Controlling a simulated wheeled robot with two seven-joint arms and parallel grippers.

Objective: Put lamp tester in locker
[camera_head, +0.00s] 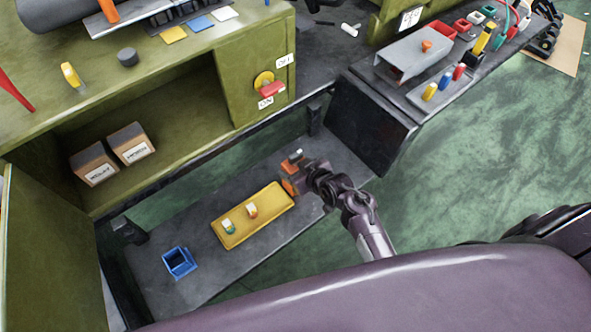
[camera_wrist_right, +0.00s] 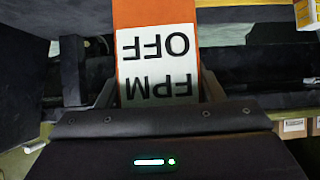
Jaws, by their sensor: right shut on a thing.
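My right gripper (camera_head: 304,178) is shut on an orange item (camera_head: 289,183) above the right part of the low dark shelf. In the right wrist view the orange item (camera_wrist_right: 156,14) stands between the fingers, with a white label reading "OFF" and "FPM" upside down. I cannot tell for sure that it is the lamp tester. The green locker (camera_head: 190,140) at the left has an open compartment, and its door (camera_head: 50,245) is swung open at lower left. The gripper is outside it, to the right. My left gripper is not in view.
Two cardboard boxes (camera_head: 93,166) (camera_head: 131,144) sit inside the locker's left part; its right part is clear. The low shelf (camera_head: 215,282) holds a yellow tray (camera_head: 235,237) with two small items and a blue bin (camera_head: 179,262). A dark bench (camera_head: 375,115) stands at right.

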